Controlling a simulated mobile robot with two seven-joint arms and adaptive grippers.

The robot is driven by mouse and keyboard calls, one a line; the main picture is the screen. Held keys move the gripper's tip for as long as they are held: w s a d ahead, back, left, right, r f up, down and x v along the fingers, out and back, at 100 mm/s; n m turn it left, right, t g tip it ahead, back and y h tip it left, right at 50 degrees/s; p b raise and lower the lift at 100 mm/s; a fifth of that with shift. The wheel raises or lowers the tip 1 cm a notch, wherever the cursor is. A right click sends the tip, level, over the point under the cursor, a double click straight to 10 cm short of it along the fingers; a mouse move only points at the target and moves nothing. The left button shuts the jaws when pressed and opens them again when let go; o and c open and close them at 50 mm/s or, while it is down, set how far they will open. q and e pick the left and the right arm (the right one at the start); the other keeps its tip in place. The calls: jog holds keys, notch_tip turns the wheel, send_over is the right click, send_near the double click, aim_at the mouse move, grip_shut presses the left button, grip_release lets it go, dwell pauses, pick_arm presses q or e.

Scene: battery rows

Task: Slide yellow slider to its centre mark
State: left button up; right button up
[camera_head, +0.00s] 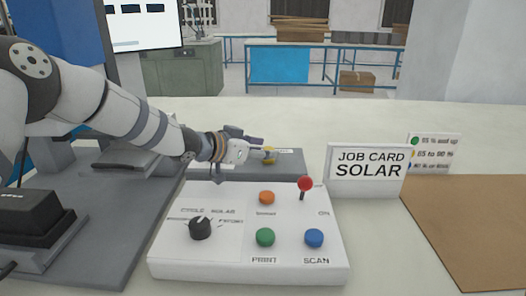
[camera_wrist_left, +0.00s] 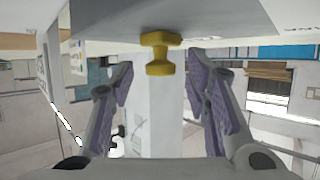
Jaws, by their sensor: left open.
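The yellow slider (camera_head: 268,154) is a small knob on a grey block (camera_head: 290,163) behind the white control panel. In the left wrist view the yellow slider (camera_wrist_left: 160,54) shows as a waisted knob at the top middle, against the grey block (camera_wrist_left: 110,17). My left gripper (camera_head: 258,148) reaches in from the left at the knob, partly covering it. In the wrist view its purple-padded fingers (camera_wrist_left: 160,75) are open, one on each side of the knob, with gaps on both sides. The centre mark cannot be made out. My right gripper is not in view.
The white control panel (camera_head: 210,262) with a black dial (camera_head: 200,228), coloured buttons and a red-topped lever (camera_head: 305,186) stands in front of the block. A job card sign (camera_head: 368,172) stands to the right. A brown board (camera_head: 475,225) lies at far right.

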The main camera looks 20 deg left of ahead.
pick_arm(q)
jog(key=shift+r, duration=0.1)
grip_shut()
jog(key=shift+w+d, duration=0.25)
jog(key=shift+d, duration=0.6)
grip_release()
jog(key=v, duration=1.2)
